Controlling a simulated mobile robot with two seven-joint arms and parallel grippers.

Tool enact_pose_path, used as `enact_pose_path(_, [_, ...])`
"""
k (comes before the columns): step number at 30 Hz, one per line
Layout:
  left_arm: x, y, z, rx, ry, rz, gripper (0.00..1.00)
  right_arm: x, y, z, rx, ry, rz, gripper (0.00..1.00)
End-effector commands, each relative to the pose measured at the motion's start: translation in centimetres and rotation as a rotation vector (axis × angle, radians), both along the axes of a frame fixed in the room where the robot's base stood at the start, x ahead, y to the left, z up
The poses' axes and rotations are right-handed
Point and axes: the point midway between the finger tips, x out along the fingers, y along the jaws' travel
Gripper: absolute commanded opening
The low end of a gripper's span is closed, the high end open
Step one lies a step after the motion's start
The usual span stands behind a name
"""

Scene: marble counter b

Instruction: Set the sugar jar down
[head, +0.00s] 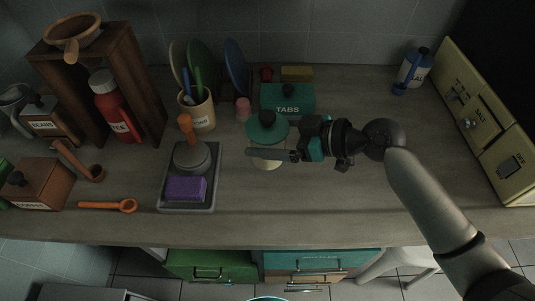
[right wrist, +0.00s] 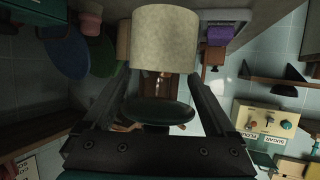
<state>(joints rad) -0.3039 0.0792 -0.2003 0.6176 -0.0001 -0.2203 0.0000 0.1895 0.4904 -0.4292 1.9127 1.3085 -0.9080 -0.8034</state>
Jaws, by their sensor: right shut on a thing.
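The sugar jar, a cream round jar with a teal lid (head: 267,127), shows in the middle of the head view. My right gripper (head: 272,153) reaches it from the right and is shut on it below the lid. In the right wrist view the jar's cream body (right wrist: 165,40) and dark teal lid (right wrist: 160,110) lie between the two fingers. One finger hides part of the jar in the head view. I cannot tell whether its base touches the counter (head: 330,190). My left gripper is not in view.
A grey tray (head: 211,203) with a purple sponge (head: 186,189) stands left of the jar. Behind are a teal TABS box (head: 288,99), a pink cup (head: 243,108) and a utensil crock (head: 197,118). A blue-and-white bottle (head: 412,70) stands back right. The counter's front middle is clear.

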Motion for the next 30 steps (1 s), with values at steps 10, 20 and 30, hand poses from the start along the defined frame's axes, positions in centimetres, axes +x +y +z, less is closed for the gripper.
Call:
enact_pose_path(10, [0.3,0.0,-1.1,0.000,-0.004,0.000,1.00,0.1,0.0,-3.5,0.006,0.000,-0.002,0.00])
enact_pose_path(20, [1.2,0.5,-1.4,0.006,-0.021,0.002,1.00,0.1,0.0,-5.2,0.004,-0.003,-0.001,0.00])
enact_pose_path(30, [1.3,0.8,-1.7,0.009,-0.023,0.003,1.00,0.0,0.0,-5.6,0.000,-0.002,-0.001,0.94])
